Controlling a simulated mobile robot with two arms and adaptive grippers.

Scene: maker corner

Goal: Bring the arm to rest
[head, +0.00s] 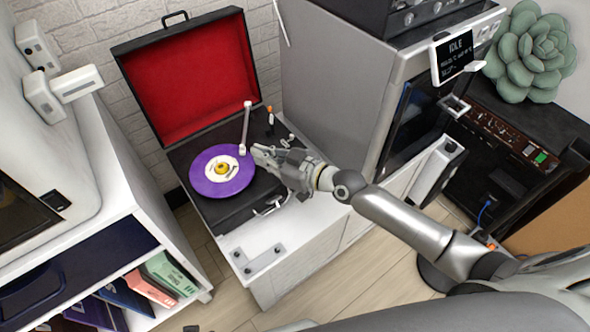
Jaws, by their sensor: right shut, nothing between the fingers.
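My right arm reaches in from the lower right. My right gripper (262,153) is shut and empty, at the right edge of the purple record (222,188), beside the turntable's tonearm (245,128). I cannot tell whether its tips touch the record or the tonearm. The record lies on the open black record player (252,211), whose lid with red lining (195,78) stands up at the back. My left gripper is not in view.
The record player sits on a white cabinet (262,283). A grey machine (335,95) with an "IDLE" display (456,55) stands to its right. A white shelf (140,195) with books (165,275) is at the left. Wooden floor (205,306) shows between them.

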